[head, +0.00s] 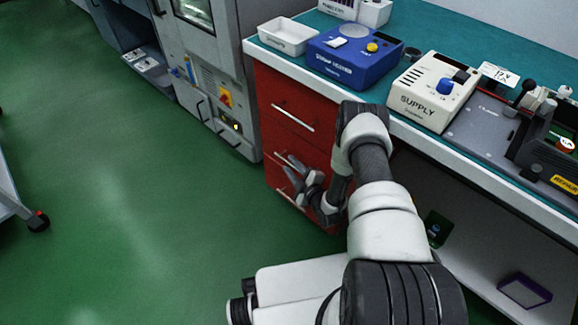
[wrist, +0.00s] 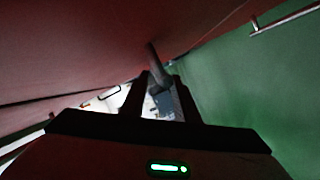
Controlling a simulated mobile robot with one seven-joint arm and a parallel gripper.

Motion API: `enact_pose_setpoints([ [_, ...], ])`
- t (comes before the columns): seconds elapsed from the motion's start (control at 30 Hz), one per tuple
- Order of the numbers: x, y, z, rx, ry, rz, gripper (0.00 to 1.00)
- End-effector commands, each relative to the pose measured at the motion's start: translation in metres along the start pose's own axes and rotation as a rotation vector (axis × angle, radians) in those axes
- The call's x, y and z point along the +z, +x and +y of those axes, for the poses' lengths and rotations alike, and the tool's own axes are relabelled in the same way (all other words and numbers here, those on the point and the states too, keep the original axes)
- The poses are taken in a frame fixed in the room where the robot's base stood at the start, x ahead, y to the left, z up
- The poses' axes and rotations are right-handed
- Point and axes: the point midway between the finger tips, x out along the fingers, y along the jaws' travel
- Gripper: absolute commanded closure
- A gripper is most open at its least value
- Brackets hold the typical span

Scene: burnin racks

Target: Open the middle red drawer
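The red drawer unit (head: 266,89) stands under the left end of the bench. The middle red drawer (head: 322,160) is partly hidden behind my arm and gripper. Its bar handle (head: 281,158) shows just left of my fingers. Nothing shows it pulled out. My gripper (head: 288,167) is close to the drawer front, fingers pointing left and spread apart. In the wrist view, a grey bar (wrist: 156,62), seen nearly end-on, reaches between the fingertips (wrist: 161,78); whether they touch it cannot be told. The red front fills the upper left there.
The top drawer handle (head: 293,117) is above, and a lower handle (head: 290,200) is below my gripper. A grey cabinet (head: 205,60) stands just left of the drawers. Green floor (head: 120,200) in front is clear. A cart wheel (head: 38,222) is at far left.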

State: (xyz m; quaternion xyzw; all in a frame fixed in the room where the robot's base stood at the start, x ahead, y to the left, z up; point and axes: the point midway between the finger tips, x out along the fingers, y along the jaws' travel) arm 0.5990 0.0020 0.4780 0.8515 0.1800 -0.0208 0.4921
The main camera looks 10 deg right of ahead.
Motion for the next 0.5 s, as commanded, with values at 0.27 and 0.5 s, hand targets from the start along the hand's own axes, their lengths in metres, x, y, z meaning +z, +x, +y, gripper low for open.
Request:
enact_pose_setpoints([
  [0.27,0.000,0.023,0.000,0.000,-0.001,0.000,0.72],
  [0.5,0.000,0.023,0.000,0.000,0.000,0.000,0.72],
])
